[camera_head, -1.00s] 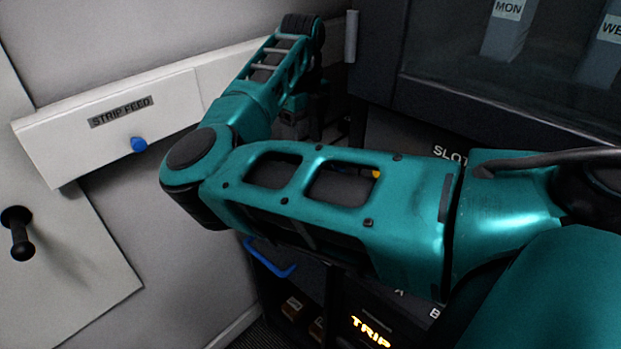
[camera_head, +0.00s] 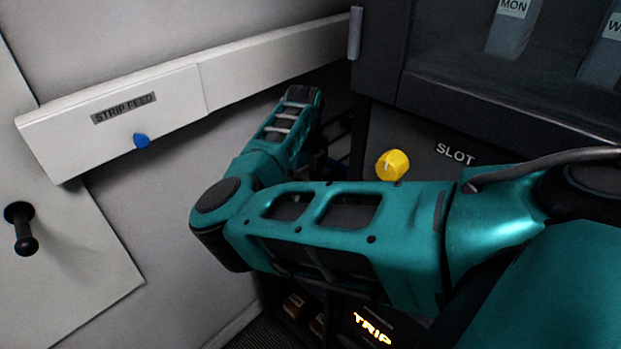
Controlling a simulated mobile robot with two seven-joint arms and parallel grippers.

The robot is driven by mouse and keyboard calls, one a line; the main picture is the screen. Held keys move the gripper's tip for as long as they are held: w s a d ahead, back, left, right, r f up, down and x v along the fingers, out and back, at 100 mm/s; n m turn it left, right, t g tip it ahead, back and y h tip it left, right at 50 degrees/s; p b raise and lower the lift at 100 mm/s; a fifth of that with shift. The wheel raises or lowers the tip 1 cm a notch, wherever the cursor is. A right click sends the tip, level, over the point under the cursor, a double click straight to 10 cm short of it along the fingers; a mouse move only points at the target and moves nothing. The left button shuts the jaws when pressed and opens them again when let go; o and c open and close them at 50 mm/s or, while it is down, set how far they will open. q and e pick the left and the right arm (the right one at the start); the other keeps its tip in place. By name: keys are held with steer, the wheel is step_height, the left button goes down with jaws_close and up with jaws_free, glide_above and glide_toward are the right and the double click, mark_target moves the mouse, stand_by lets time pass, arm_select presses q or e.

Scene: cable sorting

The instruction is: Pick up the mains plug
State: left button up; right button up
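I cannot make out a mains plug in this view. A teal arm of mine comes in from the right, bends at an elbow left of centre and reaches back toward the wall; it looks like my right arm. Its gripper is hidden behind the arm's own links. My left arm and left gripper do not show. A white trunking box labelled STRIP FEED (camera_head: 85,128) is on the wall at the left, with a small blue piece (camera_head: 141,141) at its lower edge.
A dark cabinet (camera_head: 400,130) stands at the right, with a yellow knob (camera_head: 392,165) beside the SLOT label and a window above. A lit TRIP sign (camera_head: 373,327) shows below my arm. A black handle (camera_head: 22,228) sticks out from a pale panel at the left.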

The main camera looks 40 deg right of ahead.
steer(key=shift+c, duration=0.5)
steer(key=c, duration=1)
steer(key=shift+r, duration=0.1)
step_height(320, 180, up, 19)
step_height(320, 180, up, 4)
steer(key=p, duration=0.3)
glide_above(305, 182)
steer(key=shift+r+b, duration=0.15)
steer(key=shift+b, duration=0.15)
